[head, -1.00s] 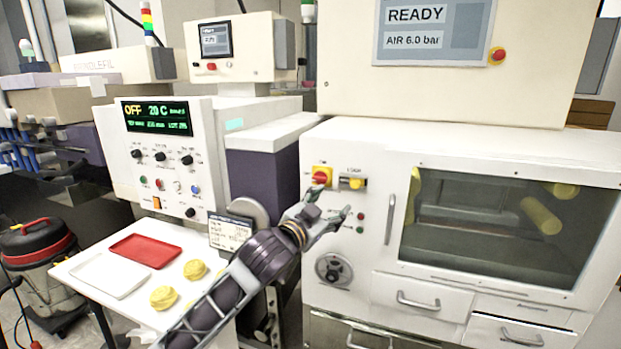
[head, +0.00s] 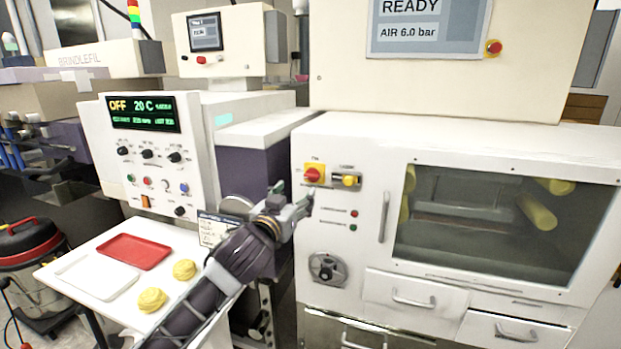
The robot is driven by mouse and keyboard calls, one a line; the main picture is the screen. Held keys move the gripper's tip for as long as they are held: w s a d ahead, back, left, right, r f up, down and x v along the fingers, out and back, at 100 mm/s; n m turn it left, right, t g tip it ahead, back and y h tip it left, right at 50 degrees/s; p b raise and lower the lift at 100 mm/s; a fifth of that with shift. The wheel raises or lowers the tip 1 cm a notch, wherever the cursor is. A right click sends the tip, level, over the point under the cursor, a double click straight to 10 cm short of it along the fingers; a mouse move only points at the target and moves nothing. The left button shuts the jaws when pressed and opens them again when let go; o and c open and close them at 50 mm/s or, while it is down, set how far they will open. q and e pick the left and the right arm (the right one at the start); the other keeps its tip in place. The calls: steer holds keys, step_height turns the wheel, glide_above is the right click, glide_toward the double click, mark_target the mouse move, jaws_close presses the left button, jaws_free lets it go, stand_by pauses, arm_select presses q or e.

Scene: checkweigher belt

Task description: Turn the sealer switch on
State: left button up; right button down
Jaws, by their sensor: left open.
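The white control unit at left has a display (head: 142,113) reading OFF and 20 C. Below it are black knobs, several coloured buttons and a small orange switch (head: 146,201) low on the panel. Which control is the sealer switch I cannot read. The white cabinet at right has a red rotary switch on a yellow plate (head: 314,174) and a yellow knob (head: 349,180). My left gripper (head: 293,196) is open and empty, at the left edge of that cabinet, below and left of the red switch in the picture. My right gripper is out of view.
A white table (head: 75,246) at lower left bears a red tray (head: 134,251), a white tray (head: 97,277) and two yellow rounds (head: 151,300). A red and black vacuum (head: 30,250) is on the floor.

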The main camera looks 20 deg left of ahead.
arm_select(q)
steer(key=shift+f+n, duration=0.1)
steer(key=shift+n, duration=0.3)
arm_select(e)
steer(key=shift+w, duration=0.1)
arm_select(q)
steer(key=shift+w, duration=0.15)
glide_toward(310, 178)
steer(key=shift+w, duration=1.3)
steer(key=shift+w+p, duration=0.5)
steer(key=shift+w, duration=0.3)
steer(key=shift+w+d, duration=0.1)
steer(key=shift+w, duration=1.1)
steer(key=shift+w+p, duration=0.3)
steer(key=shift+w, duration=0.8)
steer(key=shift+w+d, duration=0.1)
steer(key=shift+w, duration=1)
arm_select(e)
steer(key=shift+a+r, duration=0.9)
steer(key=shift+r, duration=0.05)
